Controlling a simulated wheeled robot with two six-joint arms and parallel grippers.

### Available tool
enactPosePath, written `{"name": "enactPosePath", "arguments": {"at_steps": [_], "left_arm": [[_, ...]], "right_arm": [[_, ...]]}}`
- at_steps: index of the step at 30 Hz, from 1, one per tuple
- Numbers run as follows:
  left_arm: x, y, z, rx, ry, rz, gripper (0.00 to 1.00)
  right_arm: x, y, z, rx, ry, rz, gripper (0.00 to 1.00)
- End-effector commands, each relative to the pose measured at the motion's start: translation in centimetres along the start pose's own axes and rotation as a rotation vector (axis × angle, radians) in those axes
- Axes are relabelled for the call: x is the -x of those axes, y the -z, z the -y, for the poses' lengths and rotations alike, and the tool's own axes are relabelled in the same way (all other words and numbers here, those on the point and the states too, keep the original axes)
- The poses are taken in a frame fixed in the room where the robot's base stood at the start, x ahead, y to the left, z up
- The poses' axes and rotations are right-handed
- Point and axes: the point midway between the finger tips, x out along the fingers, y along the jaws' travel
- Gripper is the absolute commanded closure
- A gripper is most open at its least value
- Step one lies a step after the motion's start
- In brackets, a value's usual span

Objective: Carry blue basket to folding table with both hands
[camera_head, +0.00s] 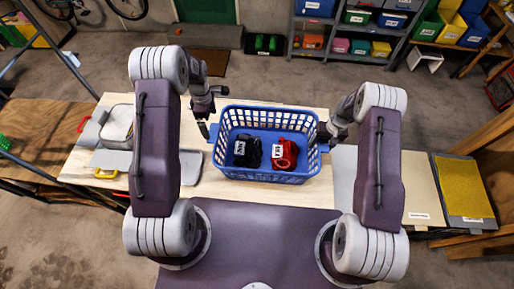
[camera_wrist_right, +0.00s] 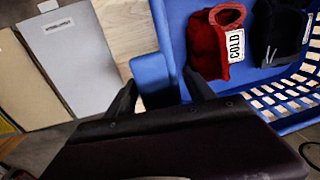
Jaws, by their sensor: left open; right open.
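The blue basket (camera_head: 268,176) stands upright on a light wooden tabletop (camera_head: 250,197) in front of me. Its side walls are slatted. It holds a black cloth item (camera_head: 247,152) and a red one (camera_head: 284,154) with a label; the right wrist view reads COLD on the red cloth (camera_wrist_right: 215,45). My left gripper (camera_head: 207,131) is open at the basket's left end; its exact contact is unclear. My right gripper (camera_wrist_right: 160,95) is open at the right end, with the blue handle tab (camera_wrist_right: 154,75) between its fingers. The right gripper also shows in the head view (camera_head: 325,140).
A grey board (camera_head: 345,180) and a labelled panel (camera_head: 418,196) lie to the right of the basket, with a yellow mat (camera_head: 463,188) beyond. A light container (camera_head: 118,125) sits at the left. Shelves with bins (camera_head: 345,35) stand at the back across open floor.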

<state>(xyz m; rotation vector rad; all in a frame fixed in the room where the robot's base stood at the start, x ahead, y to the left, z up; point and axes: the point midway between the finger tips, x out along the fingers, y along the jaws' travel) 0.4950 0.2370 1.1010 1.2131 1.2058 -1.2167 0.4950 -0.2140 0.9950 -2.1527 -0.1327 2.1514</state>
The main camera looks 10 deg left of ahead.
Motion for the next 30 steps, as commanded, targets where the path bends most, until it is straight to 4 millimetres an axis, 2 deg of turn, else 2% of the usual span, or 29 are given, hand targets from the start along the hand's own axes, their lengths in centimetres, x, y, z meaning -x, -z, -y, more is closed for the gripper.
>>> {"name": "enactPosePath", "arguments": {"at_steps": [1,5,10,13,24,30], "left_arm": [[1.0,0.0,-0.1,0.000,-0.002,0.000,0.00],[2.5,0.0,0.0,0.000,0.000,0.000,0.00],[3.0,0.0,0.1,0.000,0.002,0.001,0.00],[3.0,0.0,0.1,0.000,0.002,0.001,0.00],[2.9,0.0,0.0,0.000,0.002,0.000,0.00],[2.9,0.0,0.0,0.000,0.002,0.000,0.00]], "right_arm": [[0.0,0.0,0.0,0.000,0.000,0.000,0.37],[0.0,0.0,0.0,0.000,0.000,0.000,0.37],[0.0,0.0,0.0,0.000,0.000,0.000,0.37],[0.8,0.1,0.0,0.000,0.000,-0.002,0.37],[9.5,0.0,-0.1,-0.001,-0.001,-0.004,0.37],[11.8,0.0,-0.1,0.000,-0.001,-0.001,0.37]]}}
